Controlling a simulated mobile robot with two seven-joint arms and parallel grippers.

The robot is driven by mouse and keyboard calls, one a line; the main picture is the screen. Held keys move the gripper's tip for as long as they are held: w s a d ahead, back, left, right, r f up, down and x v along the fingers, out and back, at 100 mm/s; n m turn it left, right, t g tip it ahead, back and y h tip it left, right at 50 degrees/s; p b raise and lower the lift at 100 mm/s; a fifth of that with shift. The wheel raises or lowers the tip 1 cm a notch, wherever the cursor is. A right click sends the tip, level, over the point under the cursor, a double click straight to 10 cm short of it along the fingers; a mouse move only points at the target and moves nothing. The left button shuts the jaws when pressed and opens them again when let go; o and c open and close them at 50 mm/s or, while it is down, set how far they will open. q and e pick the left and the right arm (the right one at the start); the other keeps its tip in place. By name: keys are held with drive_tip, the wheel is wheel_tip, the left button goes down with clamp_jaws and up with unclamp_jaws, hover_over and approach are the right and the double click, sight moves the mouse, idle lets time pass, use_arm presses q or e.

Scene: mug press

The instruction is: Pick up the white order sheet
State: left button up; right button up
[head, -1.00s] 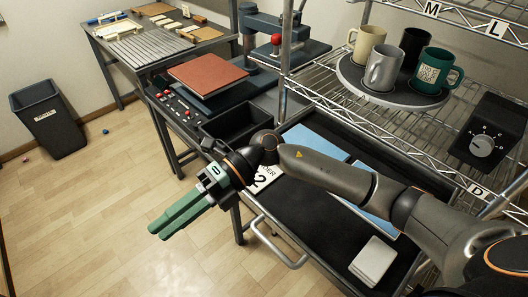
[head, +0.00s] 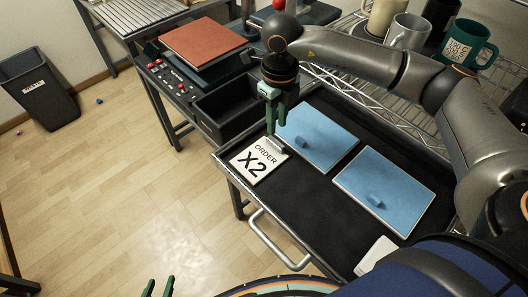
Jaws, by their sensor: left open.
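The white order sheet (head: 257,163), printed "ORDER X2", lies at the left end of the black tray top of the cart, with a grey clip-like piece (head: 275,145) on its upper right edge. My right gripper (head: 276,128) points down at the grey piece, its green fingertips at or just above it. Whether they touch it, and whether they are open or shut, I cannot tell. My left gripper (head: 158,288) shows only its two green fingertips at the bottom edge. They are apart with nothing between them.
Two blue boards (head: 318,137) (head: 385,190) with small blue grips lie on the cart's black top (head: 310,205). A white stack (head: 376,256) is partly hidden at its near edge. A press (head: 205,50) and black bin (head: 228,108) stand behind. Mugs (head: 466,42) are on the rack.

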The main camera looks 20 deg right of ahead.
sight(275, 142)
drive_tip(key=shift+s+a+f+p, duration=0.1)
drive_tip(key=shift+f+p, duration=0.35)
drive_tip(key=shift+f, duration=2.7)
drive_tip(key=shift+c, duration=0.3)
clamp_jaws()
drive_tip(key=shift+r, duration=0.1)
